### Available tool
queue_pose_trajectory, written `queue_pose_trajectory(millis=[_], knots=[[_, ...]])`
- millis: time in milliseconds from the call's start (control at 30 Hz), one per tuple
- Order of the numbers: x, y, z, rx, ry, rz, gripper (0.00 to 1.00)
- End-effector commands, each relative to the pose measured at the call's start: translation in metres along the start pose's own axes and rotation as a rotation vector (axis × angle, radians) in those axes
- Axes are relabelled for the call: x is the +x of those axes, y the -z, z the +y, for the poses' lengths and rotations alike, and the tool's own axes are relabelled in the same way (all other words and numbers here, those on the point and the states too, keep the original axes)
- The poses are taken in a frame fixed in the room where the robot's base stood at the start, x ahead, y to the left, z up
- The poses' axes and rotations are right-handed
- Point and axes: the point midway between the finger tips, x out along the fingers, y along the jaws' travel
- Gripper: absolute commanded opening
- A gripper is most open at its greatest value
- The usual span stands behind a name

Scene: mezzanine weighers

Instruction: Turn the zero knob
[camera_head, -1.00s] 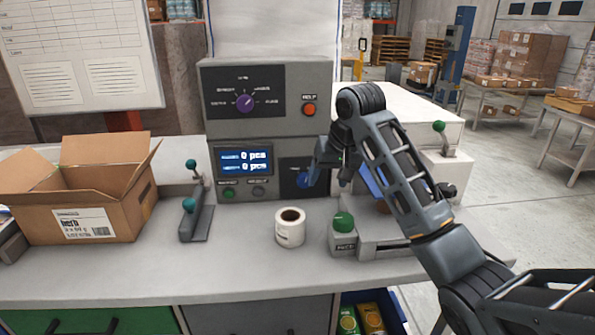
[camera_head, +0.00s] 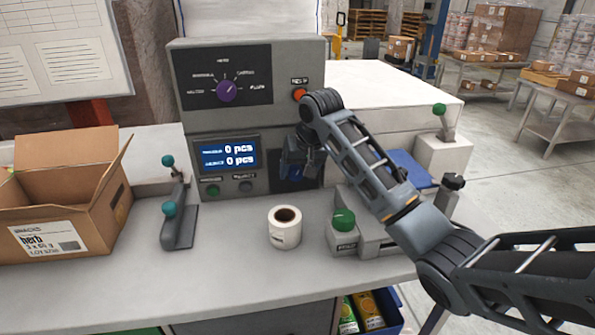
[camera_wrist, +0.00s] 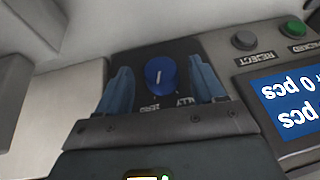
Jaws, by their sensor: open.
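The blue zero knob (camera_wrist: 160,76) has a pale pointer line and sits on a dark plate in the wrist view. Its label is upside down there and partly legible. My gripper (camera_wrist: 159,66) is open, with one blue finger on each side of the knob. Gaps show between the fingers and the knob. In the head view my gripper (camera_head: 298,158) is at the dark plate right of the display and hides most of the knob.
A purple selector knob (camera_head: 227,91) and a red help button (camera_head: 299,95) are above on the panel. The blue display (camera_head: 228,155) is to the left. A label roll (camera_head: 285,228) and a green button (camera_head: 344,219) stand on the counter below.

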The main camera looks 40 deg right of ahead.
Motion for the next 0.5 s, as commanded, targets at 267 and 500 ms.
queue_pose_trajectory(millis=[267, 500], knots=[[0.0086, 0.0, 0.0002, 0.0, 0.0, 0.001, 0.68], [0.0083, 0.0, 0.0002, 0.0, 0.0, 0.001, 0.57]])
